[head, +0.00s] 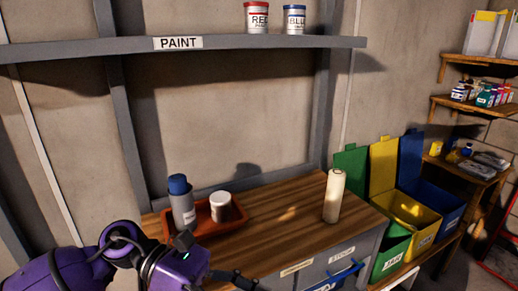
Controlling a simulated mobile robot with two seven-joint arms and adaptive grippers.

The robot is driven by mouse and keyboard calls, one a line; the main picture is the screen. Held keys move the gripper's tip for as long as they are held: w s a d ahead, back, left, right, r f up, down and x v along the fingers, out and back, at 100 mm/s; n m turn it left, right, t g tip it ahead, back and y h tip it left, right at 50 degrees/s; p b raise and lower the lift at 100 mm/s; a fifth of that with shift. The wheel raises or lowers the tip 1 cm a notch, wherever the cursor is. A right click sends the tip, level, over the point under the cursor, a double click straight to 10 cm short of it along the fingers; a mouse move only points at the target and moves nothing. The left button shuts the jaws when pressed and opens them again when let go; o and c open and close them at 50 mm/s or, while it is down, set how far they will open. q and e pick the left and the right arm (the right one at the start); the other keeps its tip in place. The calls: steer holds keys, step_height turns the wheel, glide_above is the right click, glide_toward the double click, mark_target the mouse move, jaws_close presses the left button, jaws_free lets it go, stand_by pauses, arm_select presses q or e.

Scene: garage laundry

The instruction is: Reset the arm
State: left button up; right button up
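My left arm, purple with black cables, comes in at the bottom left. My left gripper (234,279) shows only as a dark part at the bottom edge, in front of the wooden-topped cabinet (275,225). Its fingers are too dark and cut off to tell whether they are open or shut, and I see nothing clearly held. My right arm and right gripper are out of view.
On the cabinet, an orange tray (212,229) holds a blue-capped grey bottle (182,205) and a white cup (220,207). A cream cylinder (334,196) stands to the right. Above, a shelf (240,42) bears two paint cans. Coloured bins (410,213) stand right.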

arm_select(q)
steer(key=w+n+t+h+p, duration=0.2)
steer(key=w+n+t+h, duration=0.35)
steer(key=n+t, duration=0.85)
steer(key=w+a+f+n+t+y, duration=0.2)
steer(key=a+f+n+t+y, duration=0.4)
steer(key=n, duration=1.1)
steer(key=s+a+f+n+t+y+p, duration=0.1)
steer(key=s+a+f+n+y, duration=0.2)
steer(key=a+f+n+y, duration=0.6)
steer(key=s+a+f+n+g+y+p, duration=0.1)
steer(key=s+a+f+n+g+y, duration=0.2)
steer(key=s+f+n+g, duration=0.4)
steer(key=s+f+n+y, duration=0.1)
steer(key=s+f+n, duration=0.5)
steer(key=s+f, duration=0.6)
steer(key=shift+s+a+f, duration=0.15)
steer(key=shift+f, duration=0.5)
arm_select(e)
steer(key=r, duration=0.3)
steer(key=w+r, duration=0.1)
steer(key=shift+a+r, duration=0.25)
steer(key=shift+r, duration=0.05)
